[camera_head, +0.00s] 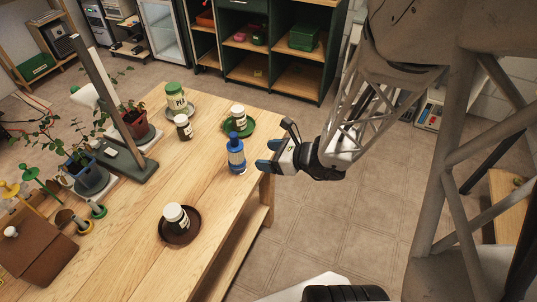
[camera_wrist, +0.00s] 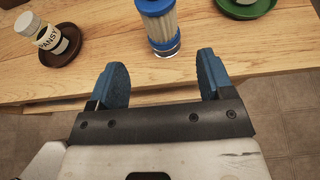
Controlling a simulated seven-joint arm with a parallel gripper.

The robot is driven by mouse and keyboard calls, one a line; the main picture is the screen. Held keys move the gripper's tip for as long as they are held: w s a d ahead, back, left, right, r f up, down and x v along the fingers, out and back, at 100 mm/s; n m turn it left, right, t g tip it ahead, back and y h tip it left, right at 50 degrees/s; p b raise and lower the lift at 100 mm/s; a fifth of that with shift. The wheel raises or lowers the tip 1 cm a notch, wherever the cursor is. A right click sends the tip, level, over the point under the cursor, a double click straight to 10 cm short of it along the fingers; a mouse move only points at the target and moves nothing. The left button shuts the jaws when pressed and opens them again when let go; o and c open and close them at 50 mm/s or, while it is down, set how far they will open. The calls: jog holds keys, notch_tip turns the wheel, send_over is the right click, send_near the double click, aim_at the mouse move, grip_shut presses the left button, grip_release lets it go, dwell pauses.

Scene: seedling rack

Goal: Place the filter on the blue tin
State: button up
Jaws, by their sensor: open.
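The filter (camera_head: 236,158), with blue ends and a pale pleated middle, stands upright on the wooden table near its right edge. In the wrist view the filter (camera_wrist: 162,27) is just beyond the gap between my fingers, with its top cut off by the frame. My gripper (camera_head: 268,155) is open and empty at the table's right edge, with blue fingertips pointing at the filter and apart from it. In the wrist view my gripper (camera_wrist: 160,72) shows both fingers spread. A blue pot (camera_head: 91,177) holds a plant at the left; I cannot tell whether it is the blue tin.
A white-lidded jar (camera_head: 177,215) sits on a brown saucer (camera_head: 184,238). A green-lidded jar (camera_head: 176,97) and a small dark jar (camera_head: 184,130) stand further back. A grey upright stand (camera_head: 101,82) rises at left. Mid-table is clear.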

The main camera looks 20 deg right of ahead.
dwell(0.3)
jog(key=s+a+r+n+g+h, duration=0.1)
jog(key=s+a+r+n+g, duration=0.7)
jog(key=r+n, duration=0.5)
jog(key=s+d+r+n+t+h, duration=0.1)
jog(key=s+d+r+n+h, duration=0.5)
jog(key=n, duration=0.7)
notch_tip(320, 180, up, 3)
jog(key=s+h, duration=0.1)
jog(key=h, duration=0.1)
jog(key=shift+s+d+n+h, duration=0.2)
jog(key=shift+s+n+h, duration=0.1)
jog(key=shift+n, duration=0.1)
